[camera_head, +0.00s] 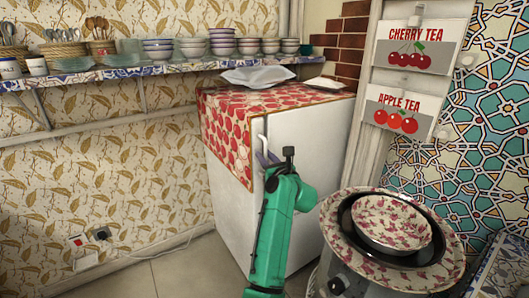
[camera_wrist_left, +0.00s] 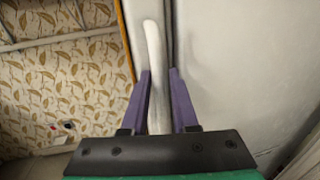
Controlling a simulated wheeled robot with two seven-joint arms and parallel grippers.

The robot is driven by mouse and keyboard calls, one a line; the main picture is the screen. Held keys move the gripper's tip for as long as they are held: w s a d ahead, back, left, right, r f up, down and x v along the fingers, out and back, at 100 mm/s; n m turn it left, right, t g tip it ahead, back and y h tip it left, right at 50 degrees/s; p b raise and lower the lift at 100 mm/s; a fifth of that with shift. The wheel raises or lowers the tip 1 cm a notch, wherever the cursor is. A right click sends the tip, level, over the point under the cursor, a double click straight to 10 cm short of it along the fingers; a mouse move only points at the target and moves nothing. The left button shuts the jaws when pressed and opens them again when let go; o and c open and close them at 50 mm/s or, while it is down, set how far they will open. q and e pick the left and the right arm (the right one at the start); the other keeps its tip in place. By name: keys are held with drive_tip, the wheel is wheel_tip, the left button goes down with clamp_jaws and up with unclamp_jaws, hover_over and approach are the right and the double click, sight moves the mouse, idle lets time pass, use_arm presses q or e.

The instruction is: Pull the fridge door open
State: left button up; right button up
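The white fridge (camera_head: 310,135) stands in the middle of the head view, and its door looks shut. Its upright white handle (camera_head: 263,135) is at the left edge of the front. My left gripper (camera_head: 268,158), on a green arm, is at the lower part of the handle. In the left wrist view the handle (camera_wrist_left: 153,55) runs between the two purple fingers (camera_wrist_left: 160,92), which are close together on either side of it with little gap visible. The gripper looks shut on the handle. My right gripper is not in view.
A red cherry-patterned cloth (camera_head: 228,135) covers the fridge top and hangs down its left side. A shelf of bowls (camera_head: 160,70) runs along the back wall. Floor at the left (camera_head: 190,270) is clear.

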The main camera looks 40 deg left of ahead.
use_arm(q)
drive_tip(key=shift+s+d+r, duration=0.15)
drive_tip(key=shift+c, duration=0.6)
clamp_jaws()
idle(0.6)
